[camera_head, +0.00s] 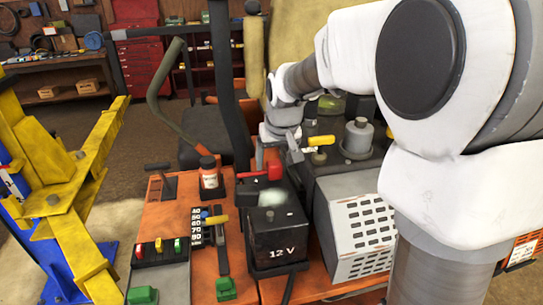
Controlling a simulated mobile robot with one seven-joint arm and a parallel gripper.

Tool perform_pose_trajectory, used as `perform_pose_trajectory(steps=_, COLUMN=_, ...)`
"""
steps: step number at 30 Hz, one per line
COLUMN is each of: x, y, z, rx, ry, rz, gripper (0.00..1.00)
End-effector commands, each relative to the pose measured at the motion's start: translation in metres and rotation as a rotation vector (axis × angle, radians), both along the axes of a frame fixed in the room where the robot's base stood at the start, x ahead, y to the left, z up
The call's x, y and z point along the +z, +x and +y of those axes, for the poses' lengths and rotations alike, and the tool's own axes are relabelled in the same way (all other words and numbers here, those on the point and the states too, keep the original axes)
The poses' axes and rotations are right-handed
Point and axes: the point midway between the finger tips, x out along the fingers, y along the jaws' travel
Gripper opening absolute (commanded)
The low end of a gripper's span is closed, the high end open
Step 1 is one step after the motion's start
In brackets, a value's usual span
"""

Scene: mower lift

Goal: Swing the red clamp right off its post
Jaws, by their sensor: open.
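The red clamp (272,172) sits at the back of the black 12 V battery (276,236), with its red handle reaching left. The post under it is hidden. My gripper (281,153) is open, just above and behind the clamp, with a grey finger on its right side. I cannot tell whether the gripper touches the clamp. My white arm comes in from the right and covers part of the engine.
A white vented box (358,233) stands close to the battery's right. A yellow lift frame (68,190) stands at far left.

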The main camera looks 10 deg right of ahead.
Motion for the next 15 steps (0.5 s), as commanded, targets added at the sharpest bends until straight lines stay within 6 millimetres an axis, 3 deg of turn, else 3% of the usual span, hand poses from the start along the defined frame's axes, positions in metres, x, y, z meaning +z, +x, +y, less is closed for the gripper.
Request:
perform_pose_trajectory(steps=2, x=0.0002, y=-0.0001, z=0.0, rx=0.0, ry=0.0, rz=0.0, gripper=0.74)
perform_pose_trajectory(steps=12, x=0.0005, y=-0.0002, z=0.0, rx=0.0, ry=0.0, rz=0.0, gripper=0.13)
perform_pose_trajectory(steps=15, x=0.0006, y=-0.0002, z=0.0, rx=0.0, ry=0.0, rz=0.0, gripper=0.0)
